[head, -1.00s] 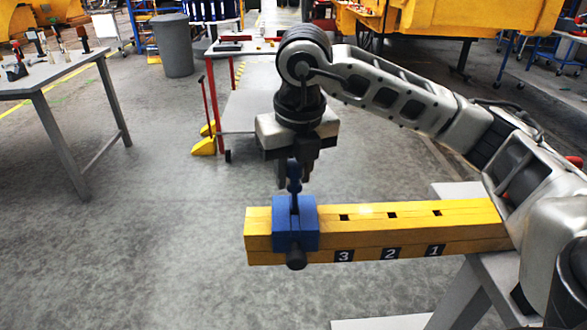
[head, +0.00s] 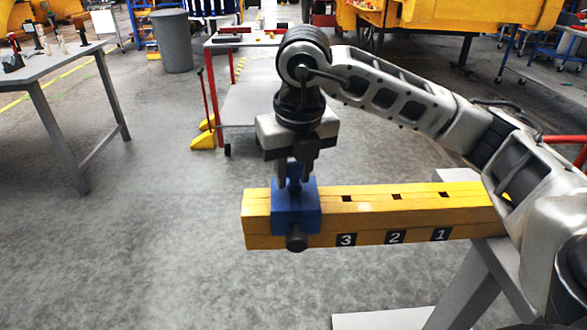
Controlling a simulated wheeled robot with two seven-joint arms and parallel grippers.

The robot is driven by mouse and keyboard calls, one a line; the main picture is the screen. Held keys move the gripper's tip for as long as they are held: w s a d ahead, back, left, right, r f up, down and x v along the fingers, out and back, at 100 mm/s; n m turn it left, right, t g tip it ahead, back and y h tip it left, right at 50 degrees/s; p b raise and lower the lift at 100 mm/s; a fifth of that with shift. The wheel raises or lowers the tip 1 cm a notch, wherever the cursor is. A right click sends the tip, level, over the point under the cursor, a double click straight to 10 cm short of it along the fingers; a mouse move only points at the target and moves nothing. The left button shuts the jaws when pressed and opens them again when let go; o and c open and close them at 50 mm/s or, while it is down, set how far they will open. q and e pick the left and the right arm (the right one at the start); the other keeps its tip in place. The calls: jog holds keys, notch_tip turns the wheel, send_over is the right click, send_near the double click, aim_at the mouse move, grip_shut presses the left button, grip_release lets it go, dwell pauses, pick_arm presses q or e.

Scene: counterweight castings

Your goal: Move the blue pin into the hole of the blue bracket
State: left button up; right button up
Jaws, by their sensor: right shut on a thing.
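The blue bracket (head: 296,222) sits around the left part of a yellow beam, with a dark round knob on its front face. My right gripper (head: 294,182) points straight down just above the bracket's top and is shut on the blue pin (head: 293,171). Only the pin's blue upper part shows between the fingers. Its lower shaft is out of sight at the bracket's top, which fits it being in the hole, but the hole itself is hidden. My left gripper is not in view.
The yellow beam (head: 370,222) has several square holes on top and labels 3, 2, 1 on its front. It extends right to a grey stand (head: 470,290). A grey table (head: 50,72) with small items stands at the left. Open floor lies between.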

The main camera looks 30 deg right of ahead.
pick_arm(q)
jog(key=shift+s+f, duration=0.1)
pick_arm(e)
jog(key=o, duration=1.1)
pick_arm(q)
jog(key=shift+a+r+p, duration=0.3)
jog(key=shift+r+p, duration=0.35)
jog(key=shift+p, duration=1.15)
pick_arm(e)
notch_tip(320, 180, up, 16)
jog(key=s, duration=0.2)
jog(key=shift+s+a+f, duration=0.15)
jog(key=shift+s+a, duration=0.1)
